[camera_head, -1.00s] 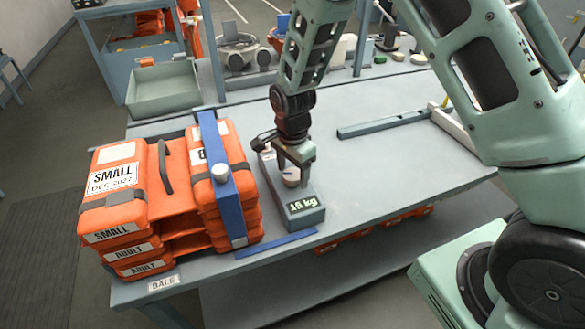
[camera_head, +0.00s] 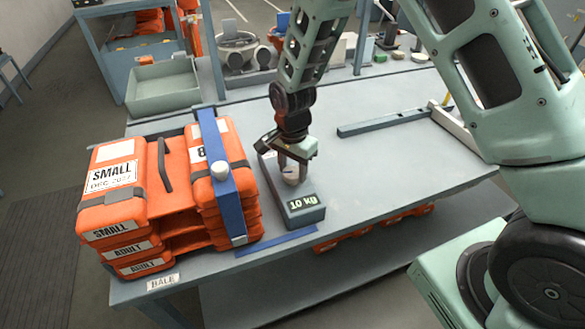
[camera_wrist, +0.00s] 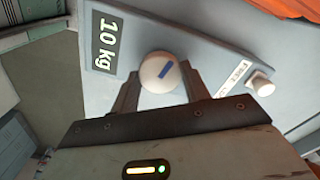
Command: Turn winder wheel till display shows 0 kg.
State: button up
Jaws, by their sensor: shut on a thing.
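The winder is a grey box (camera_head: 303,213) on the table to the right of the orange bale. Its display (camera_head: 303,201) reads 10 kg; in the wrist view the display (camera_wrist: 104,42) also reads 10 kg. The winder wheel (camera_wrist: 158,72) is a round whitish knob with a blue mark, slanting up to the right in the wrist view. My gripper (camera_head: 293,172) points down over the box, shut on the wheel. In the wrist view its fingers (camera_wrist: 160,90) stand on either side of the wheel. A small white knob (camera_wrist: 263,84) sits farther along the box.
The bale of orange sets (camera_head: 150,195) is stacked left of the winder, with a blue strap (camera_head: 222,175) around it. A blue strip (camera_head: 277,242) lies in front of the winder. A green-grey bin (camera_head: 163,90) stands behind the bale.

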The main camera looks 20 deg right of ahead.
aim_at(292, 172)
jog(key=n, duration=0.5)
jog(key=shift+b, duration=0.4)
jog(key=n, duration=1.1)
jog(key=shift+r+n, duration=0.1)
jog(key=shift+n, duration=2.2)
jog(key=o, duration=1)
notch_tip(292, 172, up, 17)
jog(key=shift+r+b, duration=0.15)
jog(key=shift+b, duration=0.95)
